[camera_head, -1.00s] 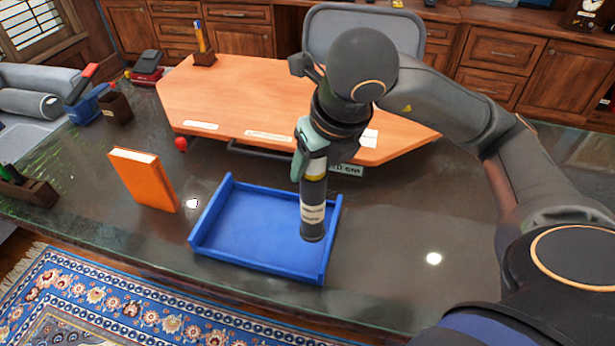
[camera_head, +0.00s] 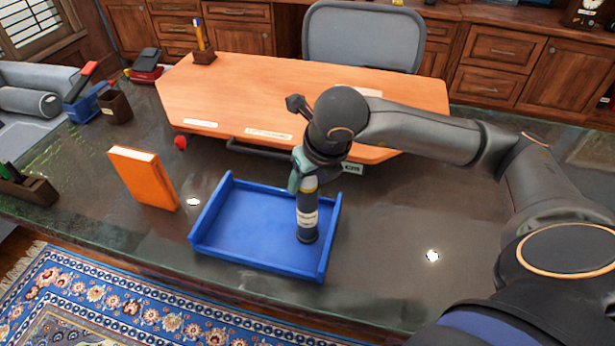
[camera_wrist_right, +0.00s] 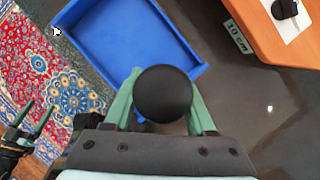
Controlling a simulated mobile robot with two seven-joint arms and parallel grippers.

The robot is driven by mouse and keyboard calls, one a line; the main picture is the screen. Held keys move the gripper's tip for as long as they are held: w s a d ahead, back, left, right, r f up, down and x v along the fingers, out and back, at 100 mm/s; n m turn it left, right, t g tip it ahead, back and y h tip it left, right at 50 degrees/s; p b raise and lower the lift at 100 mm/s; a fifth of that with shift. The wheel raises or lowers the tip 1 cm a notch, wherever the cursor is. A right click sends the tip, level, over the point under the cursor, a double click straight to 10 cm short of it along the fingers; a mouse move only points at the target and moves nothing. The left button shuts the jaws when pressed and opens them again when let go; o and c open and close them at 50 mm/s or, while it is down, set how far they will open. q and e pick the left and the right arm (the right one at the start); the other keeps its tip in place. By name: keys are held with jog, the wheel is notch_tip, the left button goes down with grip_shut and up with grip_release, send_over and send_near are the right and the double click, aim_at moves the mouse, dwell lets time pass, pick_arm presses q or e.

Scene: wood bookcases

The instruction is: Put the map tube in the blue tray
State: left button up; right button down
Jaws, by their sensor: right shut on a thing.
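The map tube (camera_head: 307,219) is a dark cylinder with a white label and a yellow band. It stands upright at the right side of the blue tray (camera_head: 240,262), within its walls as seen from the head; I cannot tell if its lower end touches the tray floor. My right gripper (camera_head: 303,177) is shut on its upper part. In the right wrist view the tube's round black end (camera_wrist_right: 164,93) sits between the green fingers, with the blue tray (camera_wrist_right: 190,75) beyond it. My left gripper is not in the head view.
An orange book (camera_head: 143,178) stands left of the tray. An orange board (camera_head: 300,95) lies behind it, with a small red ball (camera_head: 180,142) at its corner. A dark pen holder (camera_head: 25,188) is at the far left. The dark tabletop right of the tray is clear.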

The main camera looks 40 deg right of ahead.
jog(key=shift+f, duration=0.2)
jog(key=shift+c, duration=1.1)
grip_release()
jog(key=shift+r, duration=0.15)
jog(key=shift+r, duration=0.25)
jog(key=v, duration=1.1)
jog(key=shift+s+r+p, duration=0.15)
jog(key=shift+r+p, duration=0.2)
